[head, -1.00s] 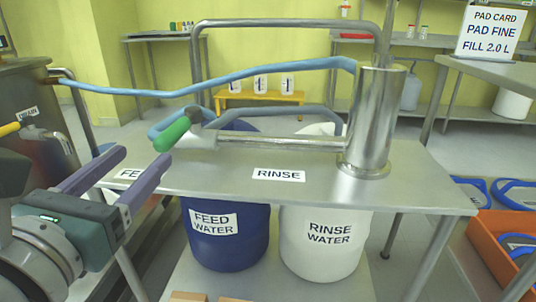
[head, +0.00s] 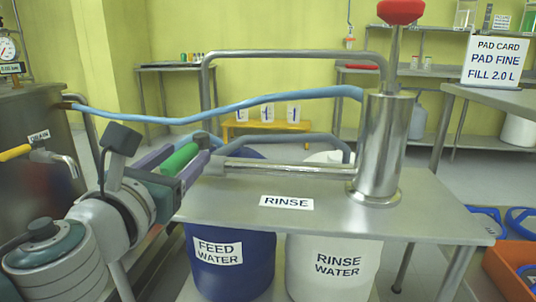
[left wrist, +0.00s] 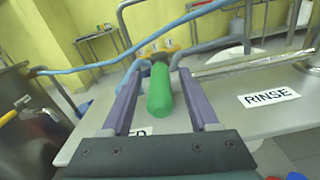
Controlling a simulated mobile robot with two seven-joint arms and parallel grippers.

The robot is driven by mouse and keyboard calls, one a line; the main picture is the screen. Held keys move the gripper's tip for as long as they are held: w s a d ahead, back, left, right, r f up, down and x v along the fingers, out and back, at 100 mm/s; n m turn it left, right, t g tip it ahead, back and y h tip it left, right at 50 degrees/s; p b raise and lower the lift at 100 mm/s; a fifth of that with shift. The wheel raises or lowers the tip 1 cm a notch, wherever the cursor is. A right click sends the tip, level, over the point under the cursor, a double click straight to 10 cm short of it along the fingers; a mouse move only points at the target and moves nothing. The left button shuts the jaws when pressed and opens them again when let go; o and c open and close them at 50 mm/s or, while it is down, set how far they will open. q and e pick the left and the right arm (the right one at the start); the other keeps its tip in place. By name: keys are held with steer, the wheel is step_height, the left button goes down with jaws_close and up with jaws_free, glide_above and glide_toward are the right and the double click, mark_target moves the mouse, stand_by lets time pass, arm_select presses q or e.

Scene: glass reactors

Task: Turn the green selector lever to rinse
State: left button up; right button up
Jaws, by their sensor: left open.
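In the left wrist view the green grip (left wrist: 160,92) lies between the fingers, with a gap visible on both sides. The RINSE label (head: 286,202) is on the table to the right of the grip. The FEED label is mostly hidden behind my gripper. My right gripper is not in view.
A blue feed water drum (head: 228,275) and a white rinse water drum (head: 333,270) stand under the steel table (head: 420,215). A blue hose (head: 240,105) crosses above the lever to the cylinder. A red knob (head: 400,11) tops a rod above the cylinder.

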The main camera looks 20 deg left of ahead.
arm_select(q)
jaws_close()
stand_by(0.4)
stand_by(0.9)
